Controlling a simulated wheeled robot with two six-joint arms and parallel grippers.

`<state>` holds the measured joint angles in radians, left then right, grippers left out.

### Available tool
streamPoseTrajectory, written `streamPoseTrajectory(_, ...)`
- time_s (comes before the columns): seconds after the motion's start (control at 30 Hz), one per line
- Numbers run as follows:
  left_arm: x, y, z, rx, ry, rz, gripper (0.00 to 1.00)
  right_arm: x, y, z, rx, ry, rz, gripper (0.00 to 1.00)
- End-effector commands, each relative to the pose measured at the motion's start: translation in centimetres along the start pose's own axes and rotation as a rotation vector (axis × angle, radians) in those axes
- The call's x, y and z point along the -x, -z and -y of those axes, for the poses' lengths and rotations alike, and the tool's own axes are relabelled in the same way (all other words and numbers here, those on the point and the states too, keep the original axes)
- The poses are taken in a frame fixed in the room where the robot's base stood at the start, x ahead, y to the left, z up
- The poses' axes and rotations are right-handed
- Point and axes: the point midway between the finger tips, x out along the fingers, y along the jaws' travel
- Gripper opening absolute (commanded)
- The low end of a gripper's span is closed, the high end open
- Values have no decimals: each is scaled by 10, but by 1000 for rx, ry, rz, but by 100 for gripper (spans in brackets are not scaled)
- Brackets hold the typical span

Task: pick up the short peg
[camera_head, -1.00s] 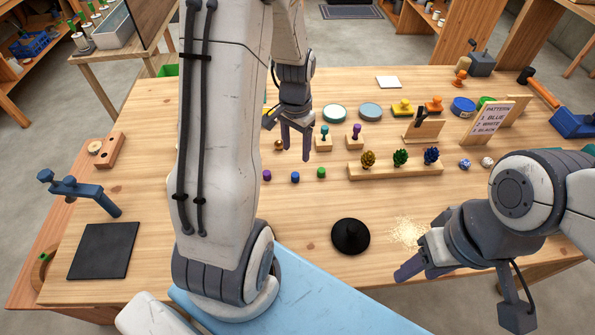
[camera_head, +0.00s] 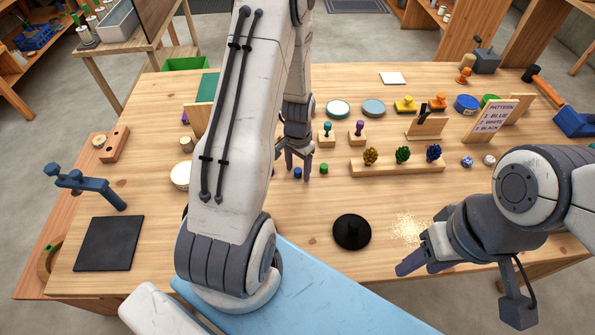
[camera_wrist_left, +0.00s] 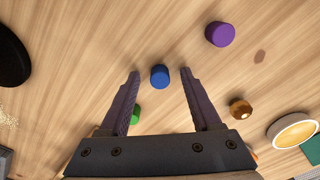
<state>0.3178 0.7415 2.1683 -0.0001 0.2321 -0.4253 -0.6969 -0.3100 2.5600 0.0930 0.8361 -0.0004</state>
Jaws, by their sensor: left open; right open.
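Three small pegs stand on the table: a blue peg (camera_wrist_left: 160,76), a purple peg (camera_wrist_left: 220,34) and a green peg (camera_wrist_left: 135,112). I cannot tell for sure which is shortest. In the left wrist view the blue peg shows between the open fingertips of my left gripper (camera_wrist_left: 160,74); the green one is partly hidden behind a finger. In the head view the left gripper (camera_head: 297,165) is low over the blue peg (camera_head: 297,174), with the green peg (camera_head: 324,169) to its right. My arm hides the purple peg there. My right gripper (camera_head: 424,262) is open and empty at the front right.
A black round object (camera_head: 351,234) stands in front of the pegs. A wooden rack (camera_head: 385,168) with gold, green and blue knobs lies to the right. A brown-gold knob (camera_wrist_left: 241,109) and a round container (camera_wrist_left: 292,130) are near the left gripper.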

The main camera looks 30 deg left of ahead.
Motion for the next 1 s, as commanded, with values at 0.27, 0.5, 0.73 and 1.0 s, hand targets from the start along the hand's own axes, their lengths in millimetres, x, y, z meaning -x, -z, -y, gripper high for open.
streamPoseTrajectory(0.27, 0, 0, 0, 0, 0, -1, 15, 0, 0, 0, 0, 0, 0, 50)
streamPoseTrajectory(0.5, 0, 0, 0, 0, 0, 0, 0, 0, 0, 0, 0, 0, 0, 50)
streamPoseTrajectory(0.73, 2, 0, 0, 0, 0, -1, 0, 0, 0, 0, 0, 0, 0, 50)
streamPoseTrajectory(1.0, 27, 1, 1, 0, 2, -5, 0, -4, 0, 0, 0, 0, 0, 50)
